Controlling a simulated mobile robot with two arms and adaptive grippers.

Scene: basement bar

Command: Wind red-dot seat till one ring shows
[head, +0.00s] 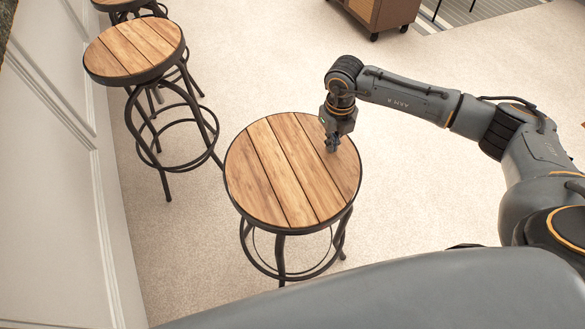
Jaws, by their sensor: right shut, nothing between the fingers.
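The nearest stool has a round seat of wooden planks (272,172) with a dark metal rim, on dark curved legs. No red dot can be made out on this seat; my right gripper covers a small part of it. My right gripper (332,147) points down at the right part of the seat, inside the rim, with its fingers shut and empty. I cannot tell whether the fingertips touch the wood. The centre post under the seat is hidden by the seat. A dark foot ring (262,268) shows low around the legs. My left gripper is out of view.
A second stool (135,46) of the same kind stands behind to the left, with another stool (118,4) partly cut off beyond it. A white panelled surface (50,150) runs along the left. A brown wheeled cabinet (376,12) stands at the back. Pale carpet is clear around the nearest stool.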

